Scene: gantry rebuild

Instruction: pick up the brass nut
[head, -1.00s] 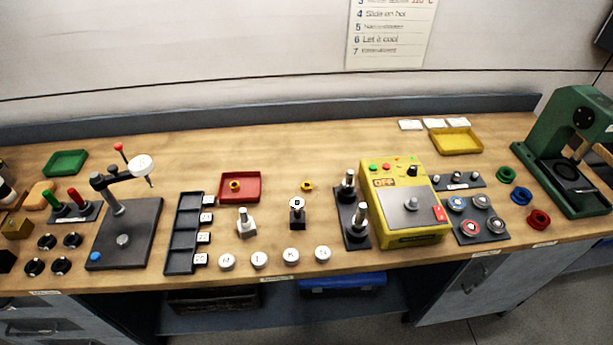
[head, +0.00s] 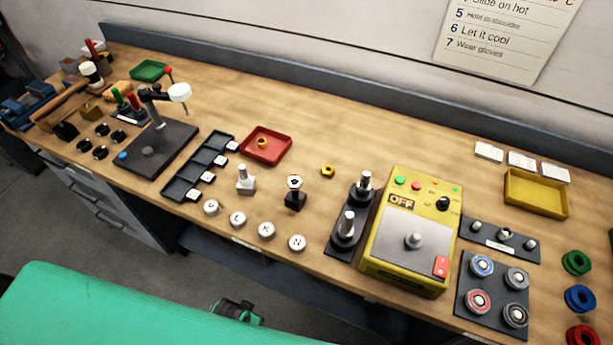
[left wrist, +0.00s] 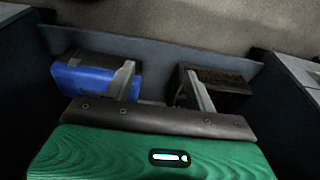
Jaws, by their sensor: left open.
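One small brass nut (head: 327,171) lies on the bench in the head view, right of the red tray. Another brass-coloured nut (head: 262,143) sits inside the red tray (head: 279,151). In the left wrist view my left gripper (left wrist: 160,80) is open, with its two fingers apart and nothing between them. It is below the bench top, facing a lower shelf, away from both nuts. My green arm covers the lower left of the head view. My right gripper is not in view.
Near the loose nut stand a black block with a white-topped post (head: 294,194), a white-grey post (head: 245,180) and a yellow OFF box (head: 411,240). Round lettered buttons (head: 266,230) line the front edge. A blue box (left wrist: 90,80) lies on the lower shelf.

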